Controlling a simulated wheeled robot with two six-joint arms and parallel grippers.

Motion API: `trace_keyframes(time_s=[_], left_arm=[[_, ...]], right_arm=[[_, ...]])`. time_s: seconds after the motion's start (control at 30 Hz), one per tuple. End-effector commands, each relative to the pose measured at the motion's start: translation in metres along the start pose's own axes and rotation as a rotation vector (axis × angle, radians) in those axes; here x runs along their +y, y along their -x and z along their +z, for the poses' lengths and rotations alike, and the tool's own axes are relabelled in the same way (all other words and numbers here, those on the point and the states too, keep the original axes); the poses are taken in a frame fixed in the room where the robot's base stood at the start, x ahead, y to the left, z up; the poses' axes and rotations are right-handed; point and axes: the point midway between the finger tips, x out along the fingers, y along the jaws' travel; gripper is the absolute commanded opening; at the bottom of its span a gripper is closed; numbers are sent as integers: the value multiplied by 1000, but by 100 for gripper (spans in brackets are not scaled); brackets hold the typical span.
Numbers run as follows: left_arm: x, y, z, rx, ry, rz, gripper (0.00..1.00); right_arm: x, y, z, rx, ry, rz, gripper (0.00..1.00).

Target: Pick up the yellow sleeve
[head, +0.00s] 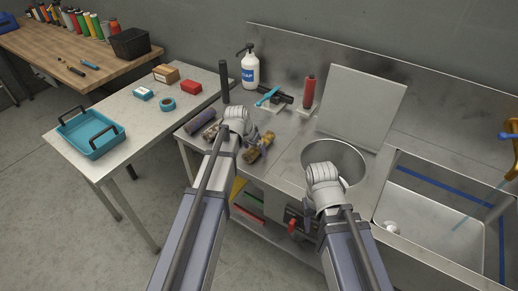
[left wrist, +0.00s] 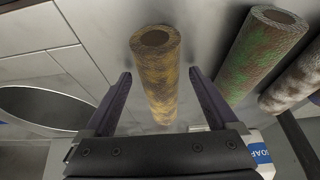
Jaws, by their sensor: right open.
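The yellow sleeve (head: 260,148) is a short, hollow tube with brown grime, lying on the steel counter just right of my left wrist in the head view. In the left wrist view the yellow sleeve (left wrist: 158,80) shows between the two dark fingers of my left gripper (left wrist: 160,74). Those fingers are open, with a visible gap on each side of it. How far the tips are above the counter is hard to tell. My right gripper (head: 306,214) is low in front of the counter near the round basin, open; its fingers are mostly hidden by my wrist.
A green-brown sleeve (left wrist: 258,50) and a whitish-brown sleeve (left wrist: 292,78) lie beside the yellow one. A round basin (head: 335,160) is to the right, with a sink (head: 430,205) beyond. A soap bottle (head: 250,72) and dark post (head: 224,82) stand behind.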

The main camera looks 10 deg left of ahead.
Motion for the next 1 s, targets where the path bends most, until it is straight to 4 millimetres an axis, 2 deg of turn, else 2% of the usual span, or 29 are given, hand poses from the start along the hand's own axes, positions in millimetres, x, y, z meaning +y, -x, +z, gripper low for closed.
trace_keyframes(time_s=[0.07,0.8,1.0], left_arm=[[0,0,0,0,0,0,85],[0,0,0,0,0,0,1],[0,0,0,0,0,0,0]], right_arm=[[0,0,0,0,0,0,50],[0,0,0,0,0,0,50],[0,0,0,0,0,0,50]])
